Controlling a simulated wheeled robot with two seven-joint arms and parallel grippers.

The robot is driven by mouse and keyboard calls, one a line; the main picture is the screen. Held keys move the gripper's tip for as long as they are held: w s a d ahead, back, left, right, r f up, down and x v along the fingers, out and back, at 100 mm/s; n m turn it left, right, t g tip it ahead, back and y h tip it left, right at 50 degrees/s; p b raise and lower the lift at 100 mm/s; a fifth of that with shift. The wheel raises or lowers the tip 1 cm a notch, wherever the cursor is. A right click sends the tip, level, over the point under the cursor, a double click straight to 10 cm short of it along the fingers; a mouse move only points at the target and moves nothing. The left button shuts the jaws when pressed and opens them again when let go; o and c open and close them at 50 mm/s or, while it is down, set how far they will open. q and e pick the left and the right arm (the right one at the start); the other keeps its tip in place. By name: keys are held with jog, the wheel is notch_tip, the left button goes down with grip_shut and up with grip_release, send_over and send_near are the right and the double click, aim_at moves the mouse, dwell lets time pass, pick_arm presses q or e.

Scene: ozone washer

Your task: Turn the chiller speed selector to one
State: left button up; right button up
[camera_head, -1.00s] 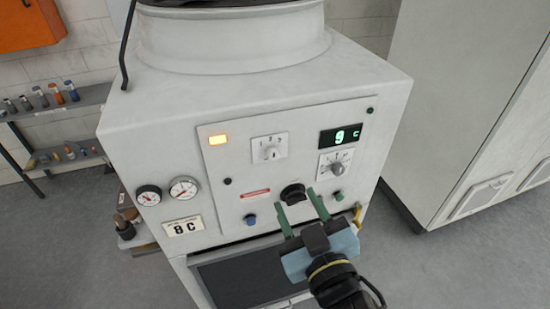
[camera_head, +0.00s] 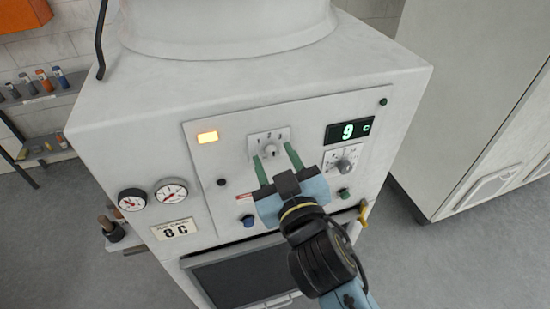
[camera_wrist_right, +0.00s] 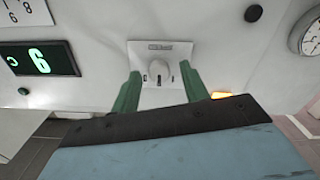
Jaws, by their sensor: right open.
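A white selector knob (camera_head: 269,149) sits on a small square plate (camera_head: 253,139) with small numbers, in the upper middle of the chiller's front panel. In the right wrist view the knob (camera_wrist_right: 158,72) shows between my green fingers, on its plate (camera_wrist_right: 178,47), whose label is too small to read. My right gripper (camera_head: 273,153) is open, with one fingertip on each side of the knob. In the right wrist view the gripper (camera_wrist_right: 160,75) shows a gap on both sides of the knob. Contact is not visible. My left gripper is out of view.
A green display (camera_head: 349,130) reads 9 C. A second dial (camera_head: 343,165) is below it. A tall cabinet (camera_head: 470,90) stands right.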

grip_shut()
jog(key=shift+r+n+p, duration=0.1)
jog(key=shift+n+p, duration=0.85)
jog(key=shift+n, duration=0.05)
jog(key=shift+n+p, duration=0.9)
jog(key=shift+n, duration=0.3)
jog(key=shift+n+p, duration=1.15)
jog(key=shift+n, duration=1.15)
